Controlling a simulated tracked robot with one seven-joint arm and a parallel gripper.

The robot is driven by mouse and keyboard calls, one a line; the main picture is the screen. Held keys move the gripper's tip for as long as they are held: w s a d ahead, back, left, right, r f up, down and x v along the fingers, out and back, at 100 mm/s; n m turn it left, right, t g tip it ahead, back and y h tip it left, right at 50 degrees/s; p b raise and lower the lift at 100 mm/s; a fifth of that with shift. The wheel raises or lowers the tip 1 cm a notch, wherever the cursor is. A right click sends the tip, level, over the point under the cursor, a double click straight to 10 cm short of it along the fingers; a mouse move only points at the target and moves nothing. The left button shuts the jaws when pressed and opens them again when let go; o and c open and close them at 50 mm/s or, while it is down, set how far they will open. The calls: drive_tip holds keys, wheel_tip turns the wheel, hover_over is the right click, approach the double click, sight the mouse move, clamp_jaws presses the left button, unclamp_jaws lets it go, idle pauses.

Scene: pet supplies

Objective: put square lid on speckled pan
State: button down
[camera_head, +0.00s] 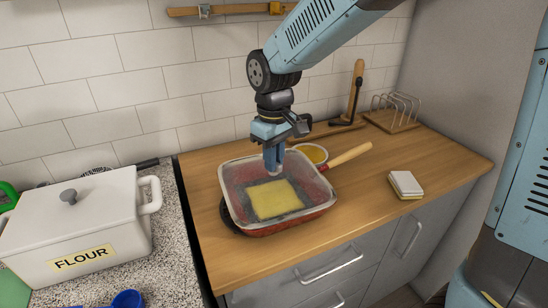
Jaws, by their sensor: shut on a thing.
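A square clear lid with a pale rim (235,198) lies over the red speckled pan (292,222), which stands on the wooden worktop. My gripper (273,160) points down over the lid's middle and is shut on the lid at its knob, which the fingers mostly hide. The lid is roughly level and sits slightly towards the back left of the pan. I cannot tell whether its rim touches the pan all round. A yellow square piece (275,199) shows through the lid, inside the pan. The pan's wooden handle (347,155) points to the back right.
A small bowl with orange contents (312,153) stands close behind the pan. A toast rack (394,112) and a wooden stand (357,90) are at the back right. A white-topped pad (405,184) lies right. A white flour bin (75,225) stands left. The front right worktop is clear.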

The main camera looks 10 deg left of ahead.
drive_tip(key=c, duration=1)
unclamp_jaws()
drive_tip(key=shift+c, duration=0.2)
wheel_tip(320, 180, up, 14)
drive_tip(key=shift+f, duration=0.15)
